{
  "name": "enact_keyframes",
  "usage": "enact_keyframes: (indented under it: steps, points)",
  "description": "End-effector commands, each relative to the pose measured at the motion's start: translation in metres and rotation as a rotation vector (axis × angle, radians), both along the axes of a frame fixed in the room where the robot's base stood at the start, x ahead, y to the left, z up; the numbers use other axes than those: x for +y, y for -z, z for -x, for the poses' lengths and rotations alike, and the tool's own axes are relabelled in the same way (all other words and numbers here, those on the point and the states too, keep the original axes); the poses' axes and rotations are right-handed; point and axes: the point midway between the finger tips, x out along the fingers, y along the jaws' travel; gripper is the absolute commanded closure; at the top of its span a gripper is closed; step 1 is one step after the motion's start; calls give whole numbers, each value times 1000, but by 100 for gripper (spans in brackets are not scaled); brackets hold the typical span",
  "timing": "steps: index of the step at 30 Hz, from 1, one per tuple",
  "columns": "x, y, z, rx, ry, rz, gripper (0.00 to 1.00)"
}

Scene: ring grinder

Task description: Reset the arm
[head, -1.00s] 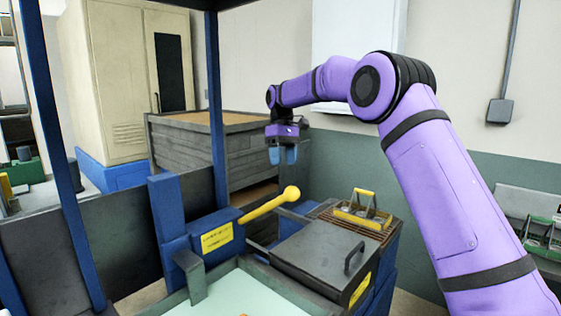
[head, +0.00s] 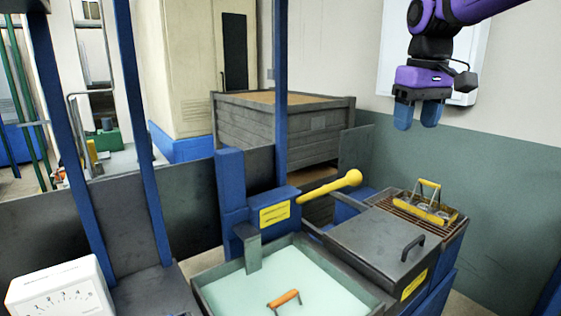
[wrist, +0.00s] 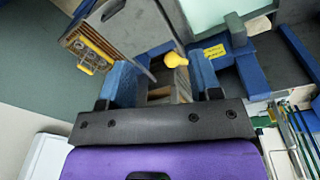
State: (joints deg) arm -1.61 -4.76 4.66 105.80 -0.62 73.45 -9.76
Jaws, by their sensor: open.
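My gripper (head: 417,114) hangs at the upper right of the head view, its blue fingers pointing down. It is open and holds nothing. It is above and apart from the machine, in front of the pale wall. In the wrist view the two blue fingers of my gripper (wrist: 163,82) are spread, with the yellow knob of the lever (wrist: 176,60) seen beyond them. The purple arm leaves the head view at the top right.
The machine has a yellow lever (head: 330,187), a grey lid with a handle (head: 385,246) and a yellow-handled rack (head: 428,209) on a grate. A tray (head: 240,292) of pale liquid holds an orange-handled tool (head: 284,299). A dial box (head: 62,292) stands left. A wooden crate (head: 285,120) stands behind.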

Motion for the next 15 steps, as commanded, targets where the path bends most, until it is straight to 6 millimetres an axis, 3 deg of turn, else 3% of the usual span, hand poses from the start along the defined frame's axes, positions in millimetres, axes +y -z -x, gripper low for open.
enact_keyframes:
  steps: [1, 8, 15]
  points:
    - [-4, -1, 19, -24, 18, -1, 42]
    - [-20, 9, 91, -132, 99, -16, 42]
    - [-35, 38, 163, -242, 183, -43, 42]
